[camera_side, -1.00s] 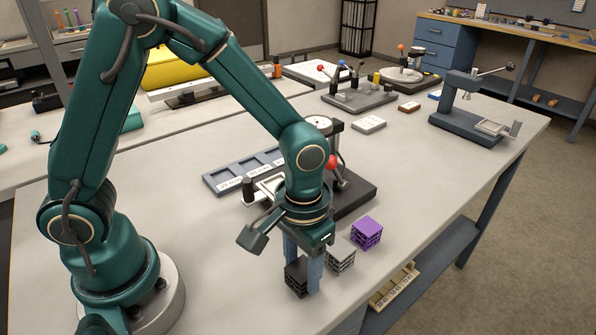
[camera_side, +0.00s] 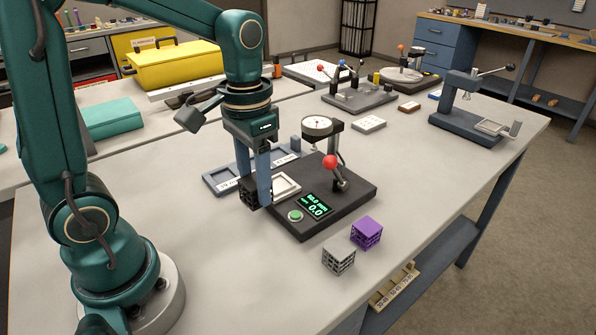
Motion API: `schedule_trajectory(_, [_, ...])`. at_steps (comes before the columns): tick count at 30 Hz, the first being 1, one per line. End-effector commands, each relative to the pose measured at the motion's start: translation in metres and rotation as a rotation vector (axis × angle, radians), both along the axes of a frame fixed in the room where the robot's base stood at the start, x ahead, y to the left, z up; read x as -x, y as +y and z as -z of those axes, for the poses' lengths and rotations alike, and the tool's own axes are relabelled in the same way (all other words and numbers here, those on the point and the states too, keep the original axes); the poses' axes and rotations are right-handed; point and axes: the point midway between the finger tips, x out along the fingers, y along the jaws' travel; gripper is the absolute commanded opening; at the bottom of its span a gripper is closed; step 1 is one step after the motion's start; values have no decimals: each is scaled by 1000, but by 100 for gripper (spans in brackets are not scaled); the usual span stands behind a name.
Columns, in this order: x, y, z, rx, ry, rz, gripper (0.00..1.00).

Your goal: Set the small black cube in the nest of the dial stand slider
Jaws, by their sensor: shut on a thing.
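My gripper (camera_side: 257,178) is shut on the small black cube (camera_side: 250,193) and points straight down. The cube is at the left end of the dial stand (camera_side: 318,212), at the left edge of its pale slider (camera_side: 285,186). The gripper fingers cover part of the cube and slider. I cannot tell whether the cube touches the slider or is above it. The stand has a round dial (camera_side: 317,125), a red-knobbed lever (camera_side: 331,162), a green button (camera_side: 295,216) and a lit display reading 0.0.
A grey lattice cube (camera_side: 339,260) and a purple lattice cube (camera_side: 366,232) stand on the table in front of the dial stand. A blue-grey sorting tray (camera_side: 219,182) lies behind the gripper. A blue press (camera_side: 470,125) stands at the right.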

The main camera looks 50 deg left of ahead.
Motion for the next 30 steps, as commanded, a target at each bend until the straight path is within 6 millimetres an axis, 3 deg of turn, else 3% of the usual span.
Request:
schedule_trajectory(5, [-16,9,-14,-4,-22,54,0])
schedule_trajectory(9, [-43,24,-20,-8,-33,82,0])
schedule_trajectory(18, [-90,65,-11,-8,-25,70,0])
schedule_trajectory(30, [-94,78,15,0,0,34,0])
